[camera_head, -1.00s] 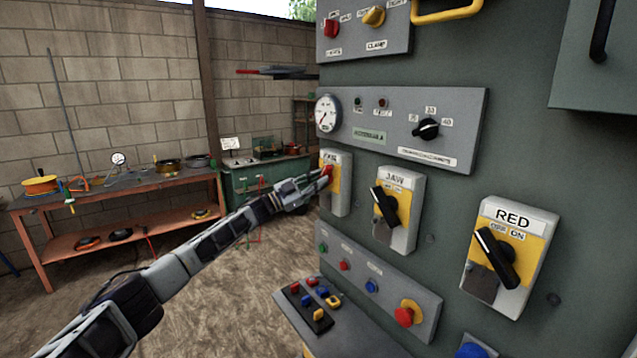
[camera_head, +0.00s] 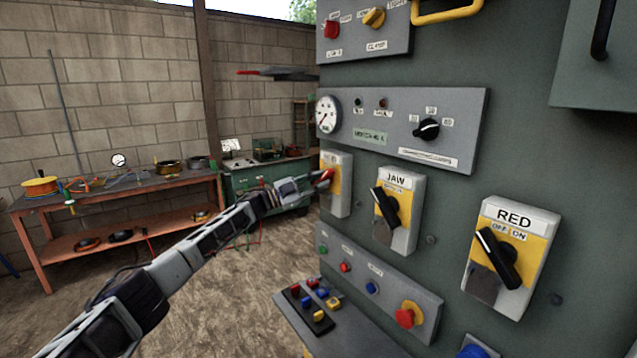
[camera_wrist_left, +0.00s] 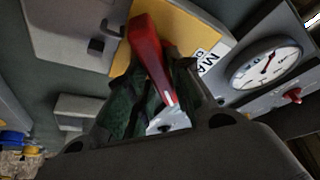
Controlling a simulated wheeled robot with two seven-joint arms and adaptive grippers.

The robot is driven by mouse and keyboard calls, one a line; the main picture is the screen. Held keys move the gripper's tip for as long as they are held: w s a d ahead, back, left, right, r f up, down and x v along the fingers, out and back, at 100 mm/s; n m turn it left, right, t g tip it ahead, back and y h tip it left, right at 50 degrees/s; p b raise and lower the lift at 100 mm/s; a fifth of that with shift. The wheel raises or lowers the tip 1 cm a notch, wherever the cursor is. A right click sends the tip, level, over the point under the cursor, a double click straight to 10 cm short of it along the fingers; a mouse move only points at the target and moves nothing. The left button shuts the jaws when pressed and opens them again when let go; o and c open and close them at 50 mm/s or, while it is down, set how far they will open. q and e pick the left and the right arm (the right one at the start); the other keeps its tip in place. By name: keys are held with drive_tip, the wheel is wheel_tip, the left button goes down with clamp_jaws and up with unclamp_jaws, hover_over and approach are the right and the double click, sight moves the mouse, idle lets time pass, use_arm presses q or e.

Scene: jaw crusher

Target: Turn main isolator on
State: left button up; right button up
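The main isolator (camera_head: 341,190) is a light grey box with a yellow plate at the far left of the switch row, seen edge-on in the head view. Its red handle (camera_head: 325,177) points toward my left gripper (camera_head: 314,183). In the left wrist view the red handle (camera_wrist_left: 148,50) runs down between the two dark green fingers of my left gripper (camera_wrist_left: 156,75), which look closed around it. The yellow plate (camera_wrist_left: 192,32) carries a label partly readable as "MA". The ON and OFF marks are not readable. My right gripper is not in view.
The JAW switch (camera_head: 397,210) and RED switch (camera_head: 510,255), both with black handles, are to the right. A gauge panel (camera_head: 460,110) is above, and a button panel (camera_head: 385,290) below. A workbench (camera_head: 120,195) stands at the back left.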

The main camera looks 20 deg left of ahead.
use_arm(q)
drive_tip(key=shift+o, duration=1.3)
drive_tip(key=shift+s+a, duration=0.1)
drive_tip(key=shift+a, duration=0.05)
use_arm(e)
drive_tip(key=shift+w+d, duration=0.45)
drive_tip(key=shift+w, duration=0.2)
use_arm(q)
drive_tip(key=shift+v, duration=0.95)
drive_tip(key=v, duration=1)
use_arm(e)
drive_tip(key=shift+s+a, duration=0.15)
